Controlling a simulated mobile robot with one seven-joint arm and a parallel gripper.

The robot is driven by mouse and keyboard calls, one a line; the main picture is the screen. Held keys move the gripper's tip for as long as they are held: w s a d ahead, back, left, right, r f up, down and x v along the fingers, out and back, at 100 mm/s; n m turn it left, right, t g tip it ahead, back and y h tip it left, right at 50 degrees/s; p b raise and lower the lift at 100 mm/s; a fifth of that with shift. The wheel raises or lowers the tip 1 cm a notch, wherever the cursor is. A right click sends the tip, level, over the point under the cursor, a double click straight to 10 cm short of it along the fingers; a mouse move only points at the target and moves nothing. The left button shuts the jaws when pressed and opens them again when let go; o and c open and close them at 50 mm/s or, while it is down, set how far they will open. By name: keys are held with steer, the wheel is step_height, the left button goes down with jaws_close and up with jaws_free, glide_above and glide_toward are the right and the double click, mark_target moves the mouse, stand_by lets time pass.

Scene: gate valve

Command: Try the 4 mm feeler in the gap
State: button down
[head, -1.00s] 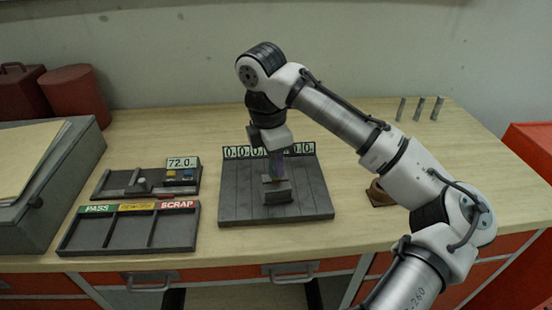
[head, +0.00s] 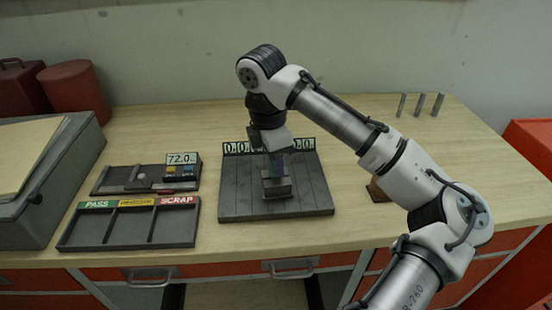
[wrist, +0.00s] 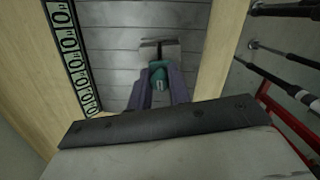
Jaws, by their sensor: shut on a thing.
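My gripper (head: 276,172) points down over the grey grooved plate (head: 236,204) and is just above or at a small grey block (head: 278,191) there. In the wrist view my gripper's purple fingers (wrist: 160,92) are closed on a teal piece (wrist: 159,74), which looks like the feeler's handle. Its size mark is not readable. The grey block also shows in the wrist view (wrist: 168,50), right beyond the teal piece. The gap and the feeler's tip are hidden, so I cannot tell whether the tip is in the gap.
A display strip (head: 236,148) runs along the plate's back edge. To the left are a tray marked PASS and SCRAP (head: 122,235) and a gauge reading 72.0 (head: 182,159). A brown object (head: 376,192) is partly behind my arm.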

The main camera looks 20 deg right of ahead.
steer(key=shift+f, duration=0.55)
stand_by(0.4)
steer(key=shift+r+p, duration=2.1)
steer(key=shift+p, duration=0.25)
steer(key=shift+r, duration=0.1)
steer(key=shift+r, duration=2.4)
steer(key=shift+f, duration=0.15)
